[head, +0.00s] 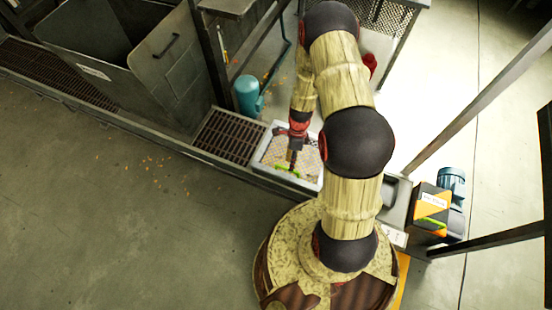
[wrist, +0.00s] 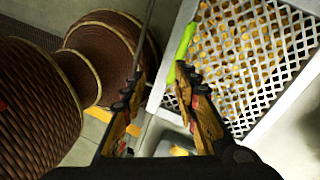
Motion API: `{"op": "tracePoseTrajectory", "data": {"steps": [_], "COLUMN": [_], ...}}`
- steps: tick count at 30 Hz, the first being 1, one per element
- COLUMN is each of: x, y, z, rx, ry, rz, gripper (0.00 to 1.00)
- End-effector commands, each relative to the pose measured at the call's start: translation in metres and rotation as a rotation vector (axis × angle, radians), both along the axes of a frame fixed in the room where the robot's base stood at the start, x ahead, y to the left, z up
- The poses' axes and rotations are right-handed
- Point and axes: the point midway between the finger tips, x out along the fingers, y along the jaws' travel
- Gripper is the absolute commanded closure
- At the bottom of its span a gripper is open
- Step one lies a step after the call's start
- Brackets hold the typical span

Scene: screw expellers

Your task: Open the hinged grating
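The grating is a light perforated mesh panel in a pale frame (head: 262,154), lying flat and looking closed in the head view. In the wrist view the mesh (wrist: 258,50) fills the upper right, with yellowish bits showing through its holes. A bright green handle (head: 284,168) lies at its near side; it also shows in the wrist view (wrist: 182,45). My gripper (head: 292,164) points down over the handle. In the wrist view its fingers (wrist: 160,74) are apart with nothing between them. The right fingertip overlaps the handle's lower end; I cannot tell whether they touch.
A brown slatted floor grate (head: 228,137) adjoins the frame on the left. A teal motor (head: 248,95) and a large grey bin (head: 135,65) stand behind. An orange-and-black box (head: 429,208) and blue motor (head: 452,182) stand right. The floor at left is open.

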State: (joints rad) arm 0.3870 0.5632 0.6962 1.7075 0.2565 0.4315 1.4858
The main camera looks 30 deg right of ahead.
Motion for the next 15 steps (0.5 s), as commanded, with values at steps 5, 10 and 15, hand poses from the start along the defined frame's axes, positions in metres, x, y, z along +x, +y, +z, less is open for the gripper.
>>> {"op": "tracePoseTrajectory", "data": {"steps": [5,10,15], "x": [0.02,0.022,0.021], "y": [-0.01,-0.011,-0.01], "z": [-0.001,-0.002,-0.012], "rx": [-0.069,-0.091,-0.091], "ry": [-0.013,-0.004,-0.001], "rz": [-0.245,-0.348,-0.358], "gripper": [0.7,0.7,0.7]}}
